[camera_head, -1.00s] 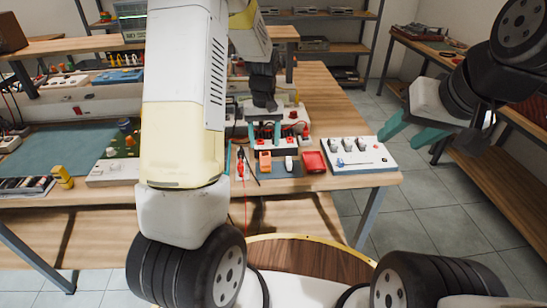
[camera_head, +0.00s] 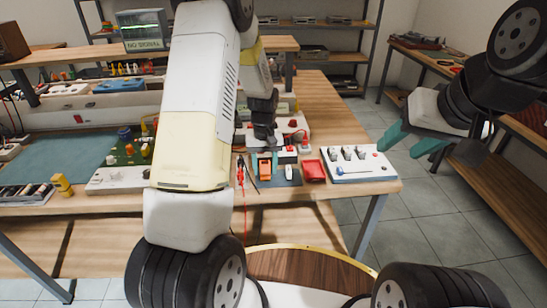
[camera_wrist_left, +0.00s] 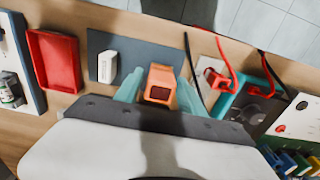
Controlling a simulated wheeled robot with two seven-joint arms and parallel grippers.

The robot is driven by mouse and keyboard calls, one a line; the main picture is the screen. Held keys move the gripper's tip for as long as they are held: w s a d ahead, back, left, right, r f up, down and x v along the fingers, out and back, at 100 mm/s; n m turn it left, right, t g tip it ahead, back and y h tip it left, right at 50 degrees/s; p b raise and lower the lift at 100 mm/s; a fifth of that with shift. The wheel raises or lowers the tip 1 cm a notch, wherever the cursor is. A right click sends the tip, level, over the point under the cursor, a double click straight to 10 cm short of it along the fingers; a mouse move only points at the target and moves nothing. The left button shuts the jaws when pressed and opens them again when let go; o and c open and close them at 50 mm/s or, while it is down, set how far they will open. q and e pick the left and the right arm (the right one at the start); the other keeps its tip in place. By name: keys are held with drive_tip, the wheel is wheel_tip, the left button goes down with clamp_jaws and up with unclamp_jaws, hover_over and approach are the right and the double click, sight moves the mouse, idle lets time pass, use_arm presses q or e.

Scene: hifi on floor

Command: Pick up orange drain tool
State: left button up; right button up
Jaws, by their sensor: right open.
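The orange drain tool (camera_head: 265,167) lies on a dark mat at the front of the workbench. In the left wrist view the orange tool (camera_wrist_left: 160,84) sits between the two teal fingers of my left gripper (camera_wrist_left: 160,80). Those fingers are spread, one on each side of it, and the gripper looks open. In the head view my left gripper (camera_head: 264,140) is just behind and above the tool, its fingers mostly hidden. My right gripper (camera_head: 407,137) is open and empty, away from the bench at the right.
A white block (camera_wrist_left: 107,67) and a red tray (camera_wrist_left: 55,60) lie beside the tool. A white panel with knobs (camera_head: 357,164) stands right of the tray. Red and black leads (camera_head: 241,172) lie to the left and hang over the front edge.

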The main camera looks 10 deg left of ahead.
use_arm(q)
clamp_jaws()
drive_tip(key=shift+r, duration=0.1)
